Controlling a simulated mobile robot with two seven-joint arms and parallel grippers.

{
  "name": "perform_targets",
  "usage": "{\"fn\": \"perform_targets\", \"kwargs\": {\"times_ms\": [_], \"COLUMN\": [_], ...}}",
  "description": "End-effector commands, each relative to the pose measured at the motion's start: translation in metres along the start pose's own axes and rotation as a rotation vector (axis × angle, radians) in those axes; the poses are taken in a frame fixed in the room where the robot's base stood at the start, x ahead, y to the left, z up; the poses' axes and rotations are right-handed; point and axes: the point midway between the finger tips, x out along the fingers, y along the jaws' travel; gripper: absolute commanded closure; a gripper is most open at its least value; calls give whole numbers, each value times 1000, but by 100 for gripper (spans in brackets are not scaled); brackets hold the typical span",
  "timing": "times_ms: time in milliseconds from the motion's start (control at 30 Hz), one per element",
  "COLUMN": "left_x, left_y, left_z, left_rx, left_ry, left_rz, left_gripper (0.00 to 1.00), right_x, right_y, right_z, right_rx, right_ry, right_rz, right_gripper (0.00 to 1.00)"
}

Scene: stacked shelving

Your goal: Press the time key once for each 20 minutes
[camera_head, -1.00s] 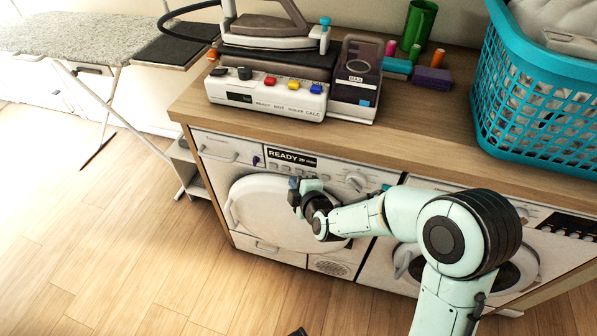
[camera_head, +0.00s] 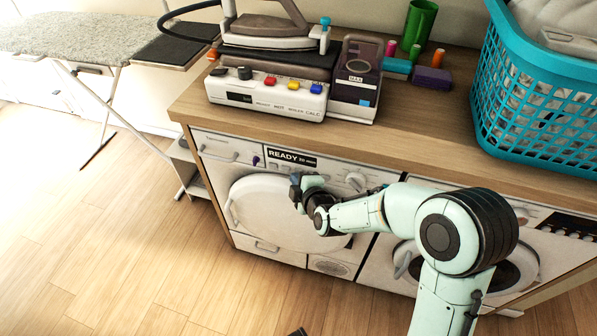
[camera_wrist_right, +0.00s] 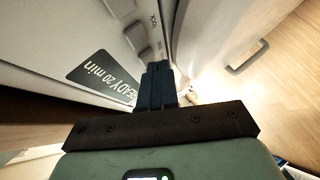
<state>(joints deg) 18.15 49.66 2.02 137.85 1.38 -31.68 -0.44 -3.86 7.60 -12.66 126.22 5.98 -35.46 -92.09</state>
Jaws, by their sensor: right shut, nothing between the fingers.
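The left washing machine (camera_head: 215,176) stands under the wooden counter. In the wrist view, pale keys (camera_wrist_right: 137,36) show beside the display, one with a label like "lock". My right gripper (camera_head: 296,184) is shut and empty, its fingertips (camera_wrist_right: 158,72) close to the key row. I cannot tell whether they touch a key. My left gripper does not show clearly.
The round door (camera_head: 260,205) is below. A second machine (camera_head: 530,215) stands to the right, partly behind my arm. The counter (camera_head: 430,125) carries an iron station (camera_head: 265,95) and a teal basket (camera_head: 530,125). The floor in front is clear.

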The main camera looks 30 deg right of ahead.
Motion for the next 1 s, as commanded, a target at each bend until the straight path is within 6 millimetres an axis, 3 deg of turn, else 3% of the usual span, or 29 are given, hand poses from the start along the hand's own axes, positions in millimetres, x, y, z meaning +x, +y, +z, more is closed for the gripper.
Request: {"fn": "perform_targets", "kwargs": {"times_ms": [633, 1000], "left_x": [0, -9], "left_y": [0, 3], "left_z": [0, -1], "left_rx": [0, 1], "left_ry": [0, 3], "left_rz": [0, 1], "left_gripper": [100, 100], "right_x": [3, -8], "right_y": [2, -5], "right_z": [3, -6], "right_rx": [0, 0], "right_ry": [-1, 0], "right_rz": [0, 0], "right_gripper": [100, 100]}}
